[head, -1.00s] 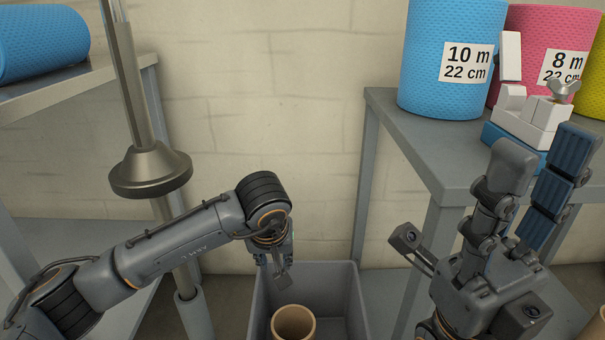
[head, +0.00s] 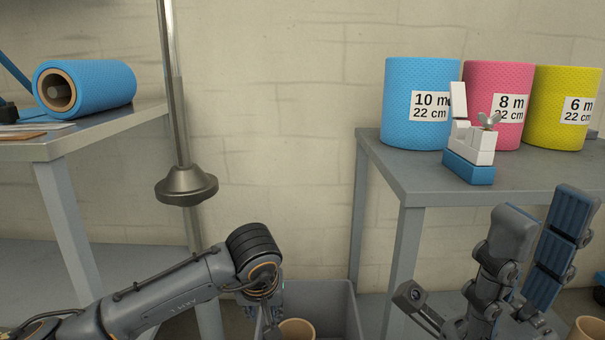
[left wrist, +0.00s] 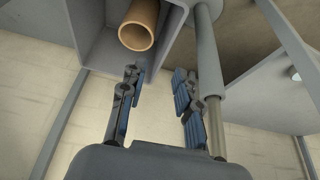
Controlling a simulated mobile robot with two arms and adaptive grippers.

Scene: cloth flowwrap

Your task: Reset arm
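My right gripper (head: 530,255) is raised in front of the right table, its fingers spread apart with nothing between them. My left arm reaches in from the left and bends down at the grey bin. In the head view the left gripper is mostly hidden behind its own arm and cut off by the lower edge. In the left wrist view the left gripper (left wrist: 160,95) has its two fingers apart and nothing between them. A brown cardboard tube (left wrist: 139,25) lies beyond its fingertips, inside the grey bin (left wrist: 95,40). The tube also shows in the head view (head: 297,330).
The right table (head: 405,180) holds blue (head: 410,75), pink (head: 490,80) and yellow (head: 560,110) rolls and a white-and-blue clamp (head: 468,155). A blue roll (head: 105,85) lies on the left table (head: 40,150). A metal pole (head: 174,110) stands beside it.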

